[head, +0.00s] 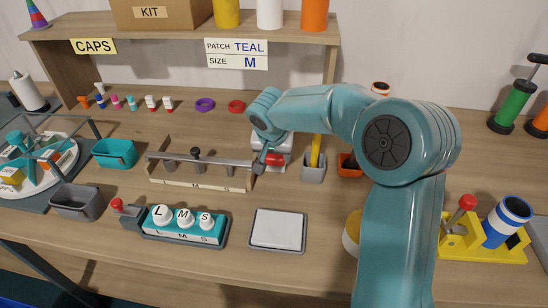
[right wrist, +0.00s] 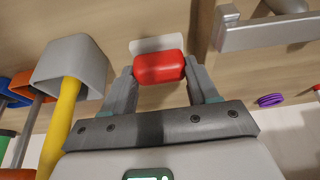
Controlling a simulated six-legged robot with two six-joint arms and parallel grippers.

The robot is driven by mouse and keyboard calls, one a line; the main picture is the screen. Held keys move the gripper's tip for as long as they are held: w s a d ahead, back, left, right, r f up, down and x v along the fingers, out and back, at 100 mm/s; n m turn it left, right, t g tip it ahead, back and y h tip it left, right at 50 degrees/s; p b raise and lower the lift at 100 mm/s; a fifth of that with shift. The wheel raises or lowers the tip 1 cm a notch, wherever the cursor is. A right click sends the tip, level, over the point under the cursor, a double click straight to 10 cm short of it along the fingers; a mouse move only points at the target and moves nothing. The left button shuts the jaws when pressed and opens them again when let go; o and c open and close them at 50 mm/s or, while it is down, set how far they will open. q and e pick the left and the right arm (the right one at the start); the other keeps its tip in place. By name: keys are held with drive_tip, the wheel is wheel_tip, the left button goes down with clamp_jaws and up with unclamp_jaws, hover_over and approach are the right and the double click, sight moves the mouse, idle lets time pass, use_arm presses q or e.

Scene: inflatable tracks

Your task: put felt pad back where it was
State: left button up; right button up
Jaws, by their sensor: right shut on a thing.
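A rounded red block (right wrist: 159,68), which I take to be the felt pad, is between the fingers of my right gripper (right wrist: 158,80). The gripper is shut on it, with one finger at each end. In the head view the red block (head: 276,159) shows just right of my right gripper (head: 264,162), near a whitish holder (head: 282,141). In the right wrist view a white plate (right wrist: 158,43) shows just beyond the block. I cannot tell whether they touch. My left gripper is not in view.
A grey cup with a yellow handle (head: 315,152) and an orange cup (head: 347,166) stand right of the gripper. A rail rack (head: 200,183) is to its left. A white-topped tray (head: 277,230) and a teal L-M-S block (head: 185,238) lie in front.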

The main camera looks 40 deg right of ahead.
drive_tip(key=shift+w+f, duration=0.15)
drive_tip(key=shift+f, duration=0.4)
drive_tip(key=shift+r, duration=0.1)
drive_tip(key=o, duration=0.7)
drive_tip(key=shift+f, duration=0.2)
drive_tip(key=shift+c, duration=0.2)
drive_tip(key=shift+r, duration=0.15)
